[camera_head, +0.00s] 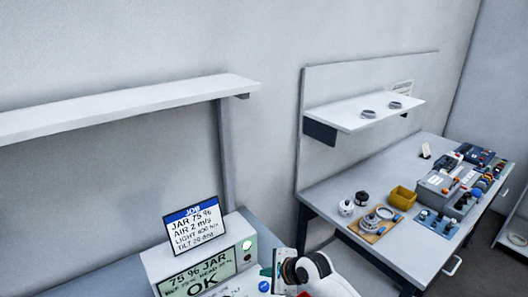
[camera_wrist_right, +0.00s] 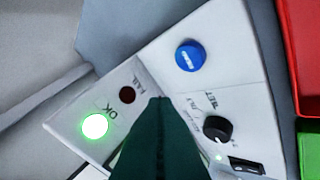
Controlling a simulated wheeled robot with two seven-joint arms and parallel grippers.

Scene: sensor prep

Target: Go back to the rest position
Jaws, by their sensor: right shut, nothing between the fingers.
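My right gripper (camera_head: 282,268) is at the bottom middle of the head view, just right of a white instrument box (camera_head: 160,262). In the right wrist view its dark fingers (camera_wrist_right: 160,104) are together with nothing between them, over a white panel (camera_wrist_right: 215,85). I cannot tell whether the fingers touch the panel. My left gripper is not in view.
A sign (camera_head: 194,226) reading JAR 75 % stands on the box, whose display (camera_head: 198,276) reads OK. A right-hand bench (camera_head: 340,197) holds jars, a yellow bin (camera_head: 402,197) and instruments. A shelf (camera_head: 120,107) overhangs at left.

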